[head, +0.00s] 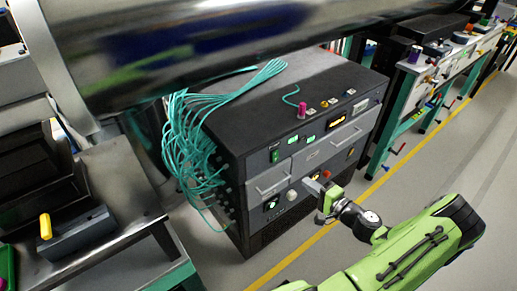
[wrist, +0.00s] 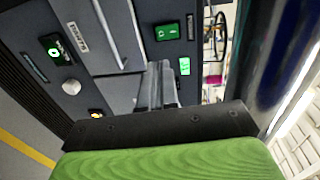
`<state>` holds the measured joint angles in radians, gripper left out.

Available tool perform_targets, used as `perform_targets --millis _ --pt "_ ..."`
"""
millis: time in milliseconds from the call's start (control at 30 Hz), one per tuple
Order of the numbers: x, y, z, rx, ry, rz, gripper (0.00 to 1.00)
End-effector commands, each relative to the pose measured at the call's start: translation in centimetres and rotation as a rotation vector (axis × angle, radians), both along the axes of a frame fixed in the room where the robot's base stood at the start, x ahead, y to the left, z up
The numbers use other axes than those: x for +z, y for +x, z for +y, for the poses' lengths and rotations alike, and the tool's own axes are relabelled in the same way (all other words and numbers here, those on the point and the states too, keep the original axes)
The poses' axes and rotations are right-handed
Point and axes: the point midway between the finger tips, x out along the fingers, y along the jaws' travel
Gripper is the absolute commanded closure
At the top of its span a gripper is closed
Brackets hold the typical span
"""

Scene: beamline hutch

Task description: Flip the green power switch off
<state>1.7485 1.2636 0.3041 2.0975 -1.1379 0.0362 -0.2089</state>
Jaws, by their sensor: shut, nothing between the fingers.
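The green power switch (head: 275,156) is a small green rocker at the upper left of the dark rack's front. It also shows in the wrist view (wrist: 167,32), near the top, with white marks on its face. Which way it is tipped is too small to tell. My gripper (head: 308,184) is in front of the rack, lower and to the right of the switch in the head view. In the wrist view my gripper (wrist: 160,66) is shut and empty, with its fingertips apart from the switch in the picture.
The rack (head: 330,72) also carries lit green displays (wrist: 184,66), a white knob (wrist: 71,87), a green-lit control (wrist: 53,48) and drawer handles. Teal cables (head: 190,150) hang down its left side. A large shiny pipe (head: 230,40) crosses above. Floor is open in front.

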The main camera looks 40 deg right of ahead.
Motion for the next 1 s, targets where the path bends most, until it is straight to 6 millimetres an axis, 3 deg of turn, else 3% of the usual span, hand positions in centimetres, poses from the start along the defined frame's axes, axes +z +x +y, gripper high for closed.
perform_targets --millis 300,433,1000 --pt "-0.1 -0.2 -0.3 -0.014 0.006 -0.007 1.0" --pt "-0.3 0.8 -0.2 -0.01 0.004 -0.008 1.0" --pt "-1.8 12.3 0.2 -0.01 0.004 -0.007 1.0"
